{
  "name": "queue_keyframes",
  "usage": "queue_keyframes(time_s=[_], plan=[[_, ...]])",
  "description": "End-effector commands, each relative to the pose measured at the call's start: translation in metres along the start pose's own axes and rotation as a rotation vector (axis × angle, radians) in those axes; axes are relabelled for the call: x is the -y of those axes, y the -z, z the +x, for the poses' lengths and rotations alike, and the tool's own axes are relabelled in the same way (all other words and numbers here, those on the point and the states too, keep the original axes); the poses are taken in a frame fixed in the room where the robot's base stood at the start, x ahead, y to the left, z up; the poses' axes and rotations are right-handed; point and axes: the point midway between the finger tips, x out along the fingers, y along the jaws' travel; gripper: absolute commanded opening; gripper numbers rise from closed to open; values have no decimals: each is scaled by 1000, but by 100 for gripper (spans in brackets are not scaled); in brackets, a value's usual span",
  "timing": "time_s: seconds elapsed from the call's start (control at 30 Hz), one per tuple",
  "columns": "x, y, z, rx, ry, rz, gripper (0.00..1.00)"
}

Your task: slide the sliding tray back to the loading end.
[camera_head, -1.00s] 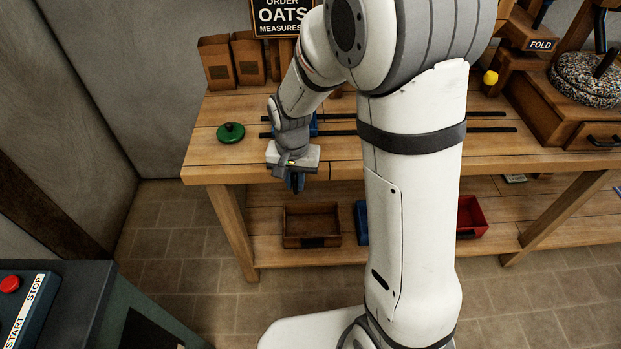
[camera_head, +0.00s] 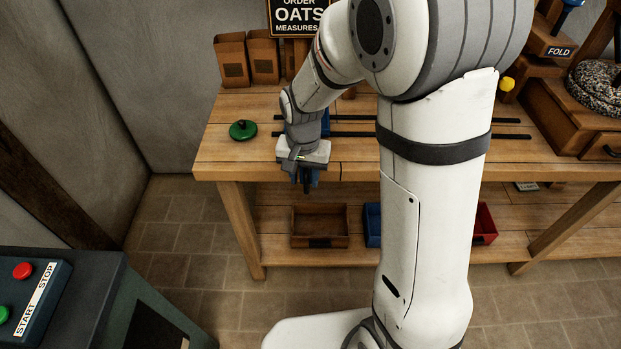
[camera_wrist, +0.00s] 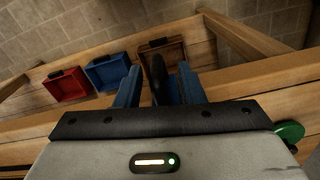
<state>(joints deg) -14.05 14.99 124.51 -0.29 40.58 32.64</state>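The sliding tray is mostly hidden behind my wrist; a blue piece (camera_head: 325,122), which seems to be part of it, shows beside the wrist at the black rails (camera_head: 350,133) on the bench. My gripper (camera_head: 306,182) points down at the bench's front edge. In the wrist view its two blue fingers (camera_wrist: 158,88) stand apart, with a dark upright handle-like piece (camera_wrist: 157,75) between them. Gaps seem to show on both sides of that piece. I cannot tell whether it belongs to the tray. Which end is the loading end is not marked in view.
A green knob (camera_head: 243,130) sits on the bench (camera_head: 225,160) left of the rails. A yellow knob (camera_head: 507,84) and a FOLD station (camera_head: 555,48) stand right. Brown, blue and red bins are on the lower shelf. A START/STOP panel (camera_head: 35,300) is at the lower left.

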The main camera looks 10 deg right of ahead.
Motion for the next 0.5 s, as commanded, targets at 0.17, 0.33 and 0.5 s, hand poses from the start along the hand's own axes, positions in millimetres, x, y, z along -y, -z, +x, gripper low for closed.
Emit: queue_keyframes(time_s=[0.17,0.33,0.5], plan=[[0,0,-33,-5,4,0,35],[0,-2,-56,-3,2,0,35],[0,-2,-64,-1,1,-1,35]])
